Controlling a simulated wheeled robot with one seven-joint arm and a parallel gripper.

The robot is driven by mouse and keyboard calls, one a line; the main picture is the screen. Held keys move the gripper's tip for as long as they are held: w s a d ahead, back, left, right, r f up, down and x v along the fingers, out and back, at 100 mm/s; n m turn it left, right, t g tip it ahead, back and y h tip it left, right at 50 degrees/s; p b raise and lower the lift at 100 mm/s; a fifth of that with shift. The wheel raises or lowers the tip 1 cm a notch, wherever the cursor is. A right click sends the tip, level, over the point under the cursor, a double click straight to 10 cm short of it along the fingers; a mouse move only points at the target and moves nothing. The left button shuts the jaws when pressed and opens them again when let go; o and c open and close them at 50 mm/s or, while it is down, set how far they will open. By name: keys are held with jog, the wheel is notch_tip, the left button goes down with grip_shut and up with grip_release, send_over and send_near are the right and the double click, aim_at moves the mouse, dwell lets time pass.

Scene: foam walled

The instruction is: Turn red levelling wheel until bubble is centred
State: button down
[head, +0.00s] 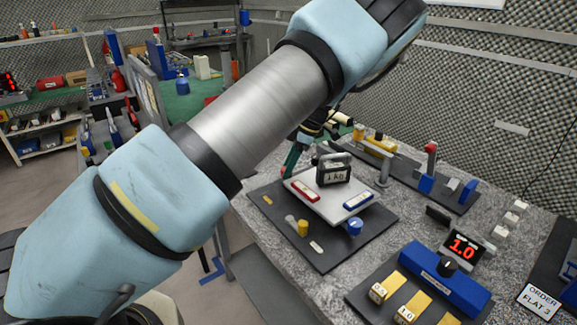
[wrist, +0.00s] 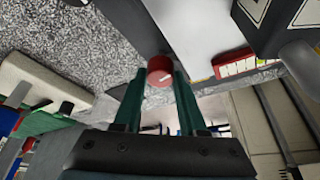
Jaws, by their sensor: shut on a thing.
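The red levelling wheel (wrist: 160,70) has a white mark and sits between the two green fingertips of my gripper (wrist: 158,80) in the wrist view. The fingers are shut on it from both sides. In the head view my gripper (head: 292,161) reaches the far left corner of the pale levelling plate (head: 326,206), and the red wheel is mostly hidden there. The plate carries a red-framed vial (head: 304,191), a blue-framed vial (head: 358,201) and a dark block with a handle (head: 333,171). The bubbles are too small to make out.
A yellow wheel (head: 303,228) and a blue wheel (head: 355,226) stand at the plate's near side on a dark base (head: 322,262). My arm crosses the head view and hides part of the room.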

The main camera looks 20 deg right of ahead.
dwell(0.5)
jog(key=c, duration=0.7)
grip_release()
jog(key=shift+c, duration=0.2)
jog(key=shift+d, duration=0.1)
jog(key=b+v, duration=0.3)
jog(key=v, duration=0.7)
jog(key=shift+r, duration=0.35)
